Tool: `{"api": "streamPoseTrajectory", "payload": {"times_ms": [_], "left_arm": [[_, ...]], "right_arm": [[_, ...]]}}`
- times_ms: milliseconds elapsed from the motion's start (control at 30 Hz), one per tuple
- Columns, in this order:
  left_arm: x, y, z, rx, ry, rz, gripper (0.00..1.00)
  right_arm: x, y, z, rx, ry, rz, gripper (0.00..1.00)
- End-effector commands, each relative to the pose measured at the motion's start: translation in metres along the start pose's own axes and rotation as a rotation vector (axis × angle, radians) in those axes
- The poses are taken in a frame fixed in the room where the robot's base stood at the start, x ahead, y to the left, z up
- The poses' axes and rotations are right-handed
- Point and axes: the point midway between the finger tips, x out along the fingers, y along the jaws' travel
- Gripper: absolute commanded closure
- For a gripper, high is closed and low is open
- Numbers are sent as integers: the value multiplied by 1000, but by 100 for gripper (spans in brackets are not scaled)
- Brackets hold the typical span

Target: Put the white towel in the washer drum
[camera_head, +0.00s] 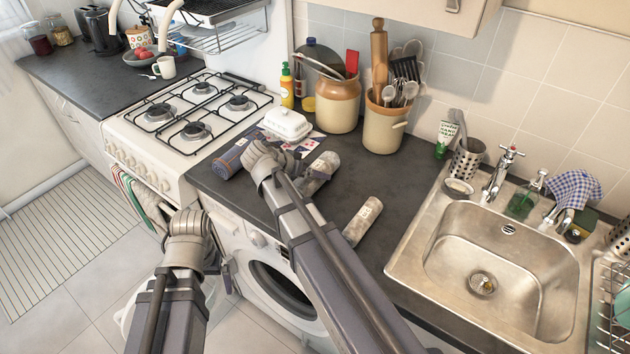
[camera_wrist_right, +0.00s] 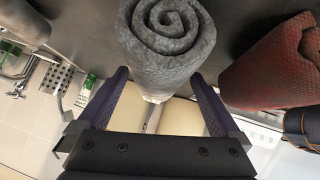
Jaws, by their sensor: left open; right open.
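Rolled towels lie on the dark counter. The palest, the white towel (camera_head: 362,222), lies left of the sink; a pale roll also shows at the top left of the right wrist view (camera_wrist_right: 24,22). A grey mottled roll (camera_head: 319,172) lies farther back and shows end-on in the right wrist view (camera_wrist_right: 170,55). My right gripper (camera_wrist_right: 160,92) is open, its fingers either side of that grey roll, with contact unclear. My left gripper (camera_head: 188,224) is open and empty in front of the counter, left of the washer (camera_head: 240,235). The washer drum (camera_head: 282,288) is partly hidden by my right arm.
A dark blue roll (camera_head: 228,160) and a reddish roll (camera_wrist_right: 275,65) lie beside the grey one. A white butter dish (camera_head: 287,124) and jars (camera_head: 338,103) stand behind. The stove (camera_head: 190,125) is left, the sink (camera_head: 490,270) right. Bare counter surrounds the white towel.

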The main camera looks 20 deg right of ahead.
Motion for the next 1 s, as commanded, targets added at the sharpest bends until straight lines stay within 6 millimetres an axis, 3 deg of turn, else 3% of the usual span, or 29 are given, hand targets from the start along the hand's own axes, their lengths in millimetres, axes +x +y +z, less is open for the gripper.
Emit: {"api": "streamPoseTrajectory", "payload": {"times_ms": [233, 1000], "left_arm": [[2, 0, 0, 0, 0, 0, 0], [2, 0, 0, 0, 0, 0, 0]], "right_arm": [[4, 0, -1, 0, 0, 0, 0], [3, 0, 0, -1, 0, 0, 85]]}}
